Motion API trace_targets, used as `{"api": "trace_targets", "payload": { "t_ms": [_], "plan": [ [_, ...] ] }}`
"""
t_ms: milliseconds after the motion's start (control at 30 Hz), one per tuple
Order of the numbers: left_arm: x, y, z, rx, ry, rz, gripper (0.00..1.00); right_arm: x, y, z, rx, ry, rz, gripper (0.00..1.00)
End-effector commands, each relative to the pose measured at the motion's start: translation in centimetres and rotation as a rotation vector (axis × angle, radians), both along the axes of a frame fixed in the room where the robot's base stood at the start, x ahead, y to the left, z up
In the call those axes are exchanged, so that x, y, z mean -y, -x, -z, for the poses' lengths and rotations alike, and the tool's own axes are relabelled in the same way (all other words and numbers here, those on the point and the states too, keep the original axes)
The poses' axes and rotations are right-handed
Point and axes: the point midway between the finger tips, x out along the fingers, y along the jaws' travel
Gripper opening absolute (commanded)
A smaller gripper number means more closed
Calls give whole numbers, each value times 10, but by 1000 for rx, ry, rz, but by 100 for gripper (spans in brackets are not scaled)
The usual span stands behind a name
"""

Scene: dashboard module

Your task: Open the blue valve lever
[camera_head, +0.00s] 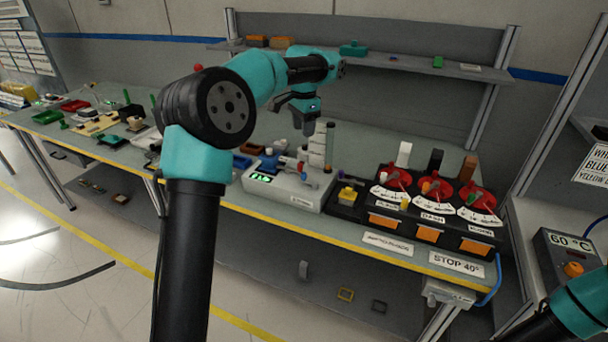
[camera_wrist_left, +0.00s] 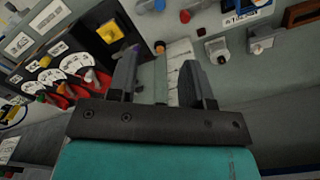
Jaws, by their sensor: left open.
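A white module (camera_head: 293,190) with a green display stands on the bench, with small coloured fittings on top. A blue part (camera_head: 268,160), seemingly the valve lever, sits at its left back; its exact angle is too small to tell. In the left wrist view a blue part (camera_wrist_left: 158,5) shows at the top edge, cut off, beside a red one. My left gripper (camera_head: 309,127) hangs above the back right of the module, pointing down, apart from the lever. In the left wrist view the gripper (camera_wrist_left: 158,78) is open and empty. My right gripper is out of view.
A clear tube (camera_head: 329,145) and a white scale card (camera_head: 317,150) stand close by the left gripper. A black panel (camera_head: 372,212) with red dials and upright levers is to the right. A shelf (camera_head: 420,66) runs behind. Many small parts fill the bench's left.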

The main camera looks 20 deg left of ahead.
Motion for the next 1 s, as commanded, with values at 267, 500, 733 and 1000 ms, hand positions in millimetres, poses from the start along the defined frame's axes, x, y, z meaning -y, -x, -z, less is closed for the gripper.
{"api": "trace_targets", "payload": {
  "t_ms": [267, 500, 733, 1000],
  "plan": [
    [0, 1, 25, -4, -1, 0, 46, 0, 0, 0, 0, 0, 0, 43],
    [0, 1, 66, -5, 0, -1, 46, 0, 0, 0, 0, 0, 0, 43],
    [0, 1, 104, -4, 0, 0, 46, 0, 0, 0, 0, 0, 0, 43],
    [0, 1, 149, -4, 0, -1, 46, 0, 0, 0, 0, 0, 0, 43]
  ]
}}
